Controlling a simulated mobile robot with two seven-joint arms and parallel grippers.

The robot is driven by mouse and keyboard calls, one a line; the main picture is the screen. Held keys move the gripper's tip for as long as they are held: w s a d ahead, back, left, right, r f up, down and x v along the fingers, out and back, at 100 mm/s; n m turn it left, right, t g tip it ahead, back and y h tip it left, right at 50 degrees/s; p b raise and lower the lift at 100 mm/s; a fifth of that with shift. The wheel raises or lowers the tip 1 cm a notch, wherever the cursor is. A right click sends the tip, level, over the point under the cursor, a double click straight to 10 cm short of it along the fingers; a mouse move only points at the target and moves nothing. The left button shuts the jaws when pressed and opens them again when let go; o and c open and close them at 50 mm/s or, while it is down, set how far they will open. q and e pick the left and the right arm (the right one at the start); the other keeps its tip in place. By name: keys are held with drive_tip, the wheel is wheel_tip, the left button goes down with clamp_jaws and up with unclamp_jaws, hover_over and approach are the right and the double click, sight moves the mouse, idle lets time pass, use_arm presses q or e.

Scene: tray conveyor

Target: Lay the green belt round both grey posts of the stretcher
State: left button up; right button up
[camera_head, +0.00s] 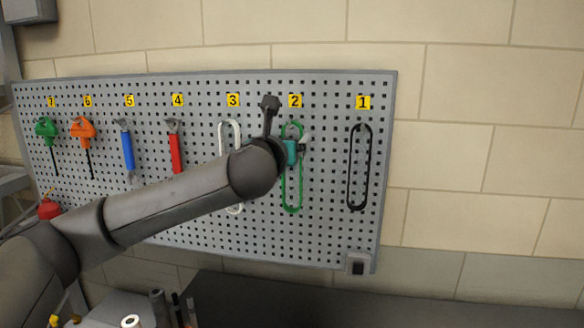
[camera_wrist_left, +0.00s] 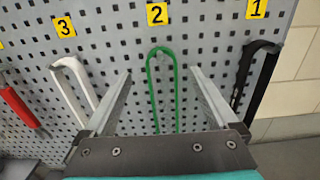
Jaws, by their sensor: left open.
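The green belt (camera_head: 292,197) hangs as a long loop on the pegboard below the yellow label 2. In the left wrist view the belt (camera_wrist_left: 178,100) hangs over a peg and lies between the two fingers of my left gripper (camera_wrist_left: 160,85), which is open with a gap on each side. In the head view my left gripper (camera_head: 303,146) is in front of the belt's upper part and hides some of it. The stretcher and its grey posts cannot be made out in either view. My right gripper is not in view.
On the pegboard (camera_head: 330,235) a white belt (camera_head: 235,209) hangs left of the green one and a black belt (camera_head: 351,185) right of it. A red tool (camera_head: 176,152), a blue tool (camera_head: 127,150) and orange and green-handled tools hang further left. A dark surface (camera_head: 430,305) lies below.

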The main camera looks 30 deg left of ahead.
use_arm(q)
drive_tip(key=shift+p+x, duration=0.55)
drive_tip(key=shift+x, duration=1.6)
drive_tip(key=shift+d, duration=0.1)
clamp_jaws()
